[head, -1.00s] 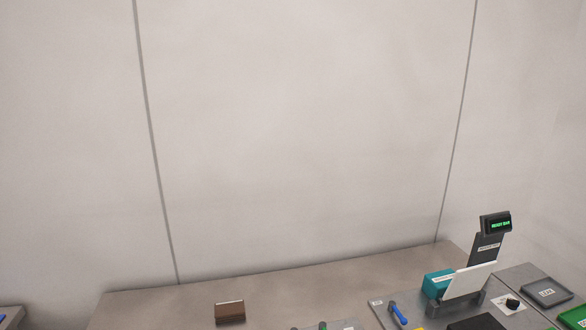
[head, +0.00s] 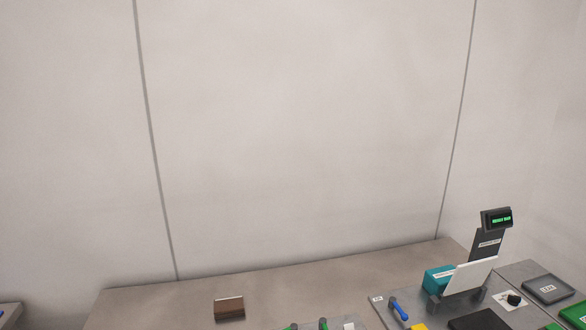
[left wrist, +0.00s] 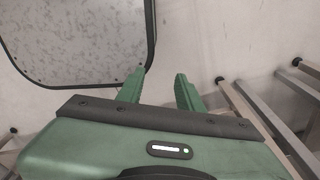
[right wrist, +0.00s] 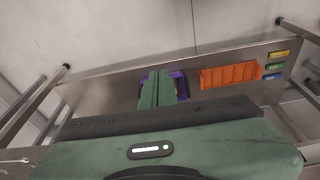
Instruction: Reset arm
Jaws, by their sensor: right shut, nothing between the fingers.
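My left gripper (left wrist: 160,82) shows in the left wrist view with its two green fingers apart and nothing between them. A grey speckled panel with a dark rounded rim (left wrist: 75,35) is beyond it at the upper left. My right gripper (right wrist: 160,74) shows in the right wrist view with its green fingers together and empty. A purple thing (right wrist: 178,86) is partly hidden behind its fingertips. Neither gripper shows in the head view.
In the head view, a brown block (head: 229,309) sits on the table (head: 150,300). A teal box (head: 438,279), a dark display (head: 496,220) and a grey tray (head: 549,289) stand at right. In the right wrist view, an orange rack (right wrist: 229,76) lies right of my fingers.

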